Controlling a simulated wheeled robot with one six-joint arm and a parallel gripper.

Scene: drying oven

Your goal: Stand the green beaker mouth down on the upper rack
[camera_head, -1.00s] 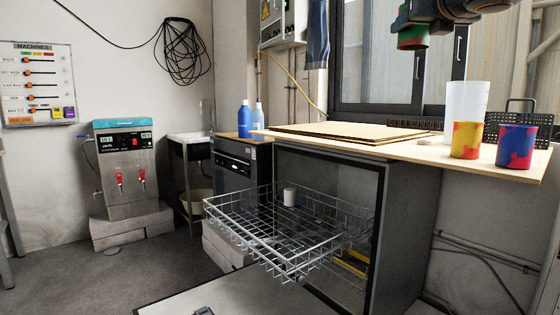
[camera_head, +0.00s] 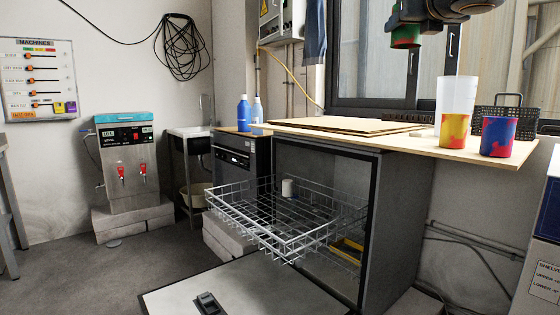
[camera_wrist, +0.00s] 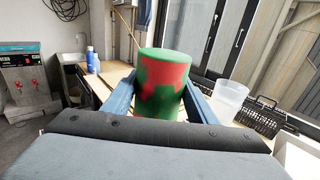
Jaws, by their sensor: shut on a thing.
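The green beaker (camera_head: 405,38), green with red patches, is held in the air at the top of the head view, above the worktop. It fills the middle of the wrist view (camera_wrist: 163,88). My gripper (camera_wrist: 160,100) is shut on its sides, one blue finger on each side. The beaker's upper end looks plain green; I cannot tell for sure which way its mouth faces. The upper rack (camera_head: 262,238) is a wire basket pulled out of the open cabinet, lower and to the left of the beaker.
The worktop (camera_head: 400,141) above the cabinet holds boards (camera_head: 340,125), a yellow-red cup (camera_head: 454,131), a blue-red cup (camera_head: 498,136), a tall translucent container (camera_head: 457,95) and a black basket (camera_head: 510,115). The lowered door (camera_head: 240,287) lies below the rack.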

